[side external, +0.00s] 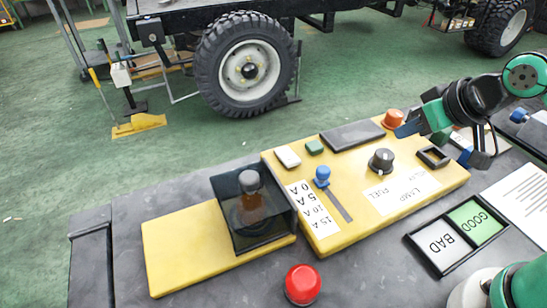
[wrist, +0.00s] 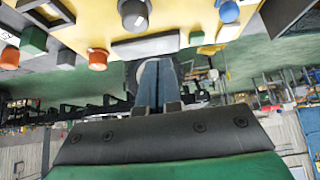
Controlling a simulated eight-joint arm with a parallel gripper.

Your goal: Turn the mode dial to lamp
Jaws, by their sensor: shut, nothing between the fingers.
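The mode dial (side external: 382,160) is a dark round knob with a grey top on the yellow panel (side external: 330,225). A white label (side external: 400,190) reading LAMP and FUEL lies in front of it. The dial also shows at the top edge of the wrist view (wrist: 133,12), partly cut off. I cannot tell clearly which word it points to. My gripper (side external: 407,129) is above the panel's back right part, beside the orange button (side external: 392,118) and apart from the dial. Its blue fingers are together and empty in the wrist view (wrist: 157,82).
A dark flat pad (side external: 352,135) lies behind the dial. A blue slider (side external: 322,176), a green button (side external: 314,147) and a black square frame (side external: 433,156) are on the panel. A dark clear box (side external: 252,210), a red button (side external: 302,284) and a GOOD/BAD tray (side external: 440,269) stand around.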

